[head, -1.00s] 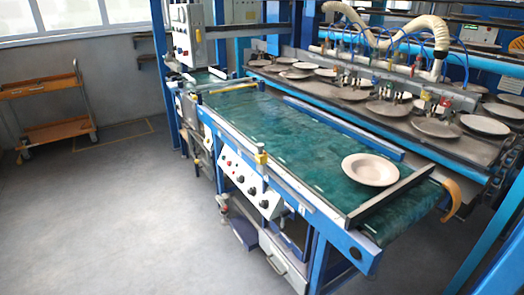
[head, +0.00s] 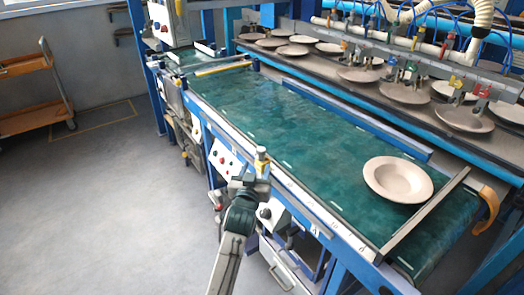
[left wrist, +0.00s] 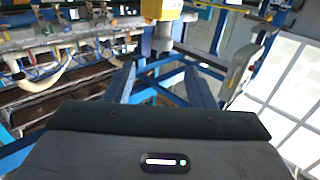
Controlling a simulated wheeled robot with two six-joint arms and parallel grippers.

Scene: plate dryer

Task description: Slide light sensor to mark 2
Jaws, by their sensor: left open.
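Small pale marks on the rail are too small to read. My right gripper is not in view.
A pale plate (head: 398,180) lies on the conveyor belt (head: 290,125) near its right end. A control box with knobs (head: 222,158) hangs below the front rail. Several plates rest on the rack behind. The floor (head: 110,200) at left is clear; an orange cart (head: 30,92) stands beyond.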

